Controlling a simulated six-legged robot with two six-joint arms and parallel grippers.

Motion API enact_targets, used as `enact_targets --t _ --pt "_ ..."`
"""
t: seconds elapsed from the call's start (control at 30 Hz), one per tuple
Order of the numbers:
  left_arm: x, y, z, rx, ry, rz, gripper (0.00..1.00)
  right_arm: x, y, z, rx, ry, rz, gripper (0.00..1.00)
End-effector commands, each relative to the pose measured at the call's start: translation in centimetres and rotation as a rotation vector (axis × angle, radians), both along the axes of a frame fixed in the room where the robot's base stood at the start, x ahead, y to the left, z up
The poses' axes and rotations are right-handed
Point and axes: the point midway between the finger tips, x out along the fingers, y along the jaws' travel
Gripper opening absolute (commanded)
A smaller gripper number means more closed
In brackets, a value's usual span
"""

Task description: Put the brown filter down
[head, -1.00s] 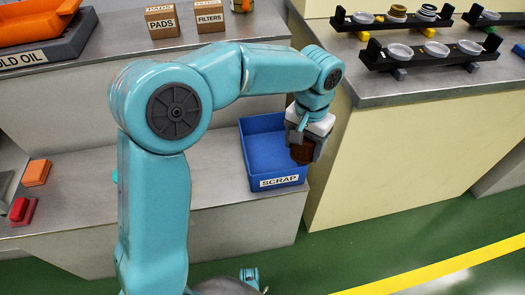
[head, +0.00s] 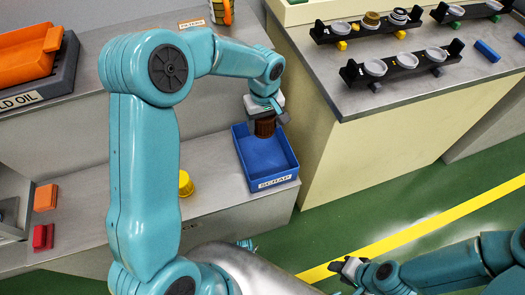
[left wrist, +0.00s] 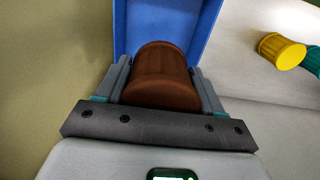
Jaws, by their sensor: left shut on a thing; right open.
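The brown filter (head: 265,127) is a ribbed brown cylinder held in my left gripper (head: 268,120). In the left wrist view the filter (left wrist: 160,78) sits between the two fingers, which are shut on it. The blue SCRAP bin (head: 290,166) stands on the lower bench, and the filter is at its back part, seemingly above it. In the left wrist view the bin (left wrist: 207,20) shows beyond the filter. My right gripper (head: 342,268) is open and empty low at the bottom of the head view, over the green floor.
A yellow filter (head: 186,184) stands on the lower bench left of the bin, and it also shows in the left wrist view (left wrist: 281,50) beside a green one (left wrist: 314,60). Orange (head: 46,197) and red blocks (head: 43,236) lie further left. Racks with cups (head: 400,66) stand on the right counter.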

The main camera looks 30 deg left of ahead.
Motion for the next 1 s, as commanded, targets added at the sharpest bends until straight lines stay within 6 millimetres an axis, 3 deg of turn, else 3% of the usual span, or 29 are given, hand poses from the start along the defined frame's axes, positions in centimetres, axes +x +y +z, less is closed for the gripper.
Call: enact_targets --t 0.03,0.1,0.33,0.63,0.8,1.0 --pt "-0.1 0.0 -2.2 0.000 0.006 -0.001 0.13 0.0 0.0 -0.7 0.000 0.001 0.000 0.43" --pt "-0.1 0.1 -4.3 0.000 0.006 -0.002 0.13 0.0 0.0 -1.1 0.000 0.001 0.000 0.43" --pt "-0.1 0.2 -10.2 0.000 0.003 -0.002 0.13 0.0 0.0 -2.0 0.000 0.000 0.000 0.43" --pt "0.0 0.5 -13.1 0.001 0.002 -0.003 0.13 0.0 0.0 -2.4 0.000 0.000 0.000 0.43" --pt "0.0 0.5 -16.0 0.001 0.002 -0.002 0.13 0.0 0.0 -2.9 0.000 0.000 0.000 0.43" --pt "0.1 0.5 -16.3 0.001 -0.001 -0.003 0.13 0.0 0.0 -2.8 0.000 0.000 0.000 0.43"
